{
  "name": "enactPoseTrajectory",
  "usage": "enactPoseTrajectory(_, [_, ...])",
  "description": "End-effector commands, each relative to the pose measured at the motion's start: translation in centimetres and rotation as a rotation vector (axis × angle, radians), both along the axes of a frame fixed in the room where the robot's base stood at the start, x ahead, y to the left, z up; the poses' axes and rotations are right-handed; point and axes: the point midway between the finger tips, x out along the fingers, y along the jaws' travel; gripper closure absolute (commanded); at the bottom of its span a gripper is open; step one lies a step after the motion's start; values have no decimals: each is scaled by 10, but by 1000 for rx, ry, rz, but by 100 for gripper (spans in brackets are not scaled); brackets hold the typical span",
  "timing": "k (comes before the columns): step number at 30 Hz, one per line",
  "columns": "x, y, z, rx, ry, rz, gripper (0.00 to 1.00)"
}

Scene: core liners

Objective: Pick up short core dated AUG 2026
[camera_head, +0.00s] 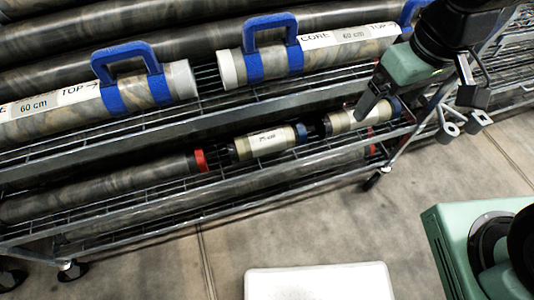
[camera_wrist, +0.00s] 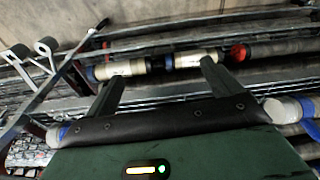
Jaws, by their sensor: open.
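Two short cores lie end to end on the lower wire shelf, pale with white labels and blue end caps. In the head view one is the left short core (camera_head: 250,147), the other the right short core (camera_head: 341,122). The wrist view shows them reversed: the right one (camera_wrist: 127,67) is at left, the left one (camera_wrist: 190,60) at right. Their label dates are too small to read. My gripper (camera_wrist: 162,70) is open and empty, its fingers pointing toward the pair. In the head view one finger overlaps the right core; contact cannot be told.
Long cores with blue handles (camera_head: 130,88) lie on the shelf above. A long dark core with a red end (camera_head: 200,160) lies left of the short ones. Grey loops (camera_head: 447,130) stick out at the rack's right end. A white box (camera_head: 320,282) is on the floor.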

Motion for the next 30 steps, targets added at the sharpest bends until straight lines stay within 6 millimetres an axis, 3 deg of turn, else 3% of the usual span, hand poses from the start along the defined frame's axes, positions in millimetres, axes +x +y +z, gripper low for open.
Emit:
enactPoseTrajectory(1, [6, -8, -34, -2, -10, -19, 10])
enactPoseTrajectory(11, [56, -62, -148, -47, -139, -13, 10])
enactPoseTrajectory(17, [103, -90, -226, -113, -302, 249, 10])
enactPoseTrajectory(18, [116, -89, -242, -120, -357, 372, 10])
enactPoseTrajectory(20, [131, -80, -254, -118, -439, 562, 10])
enactPoseTrajectory(23, [145, -49, -267, -70, -585, 883, 10])
enactPoseTrajectory(27, [138, 1, -272, 55, -796, 1248, 10])
enactPoseTrajectory(30, [125, 26, -269, 144, -923, 1411, 10])
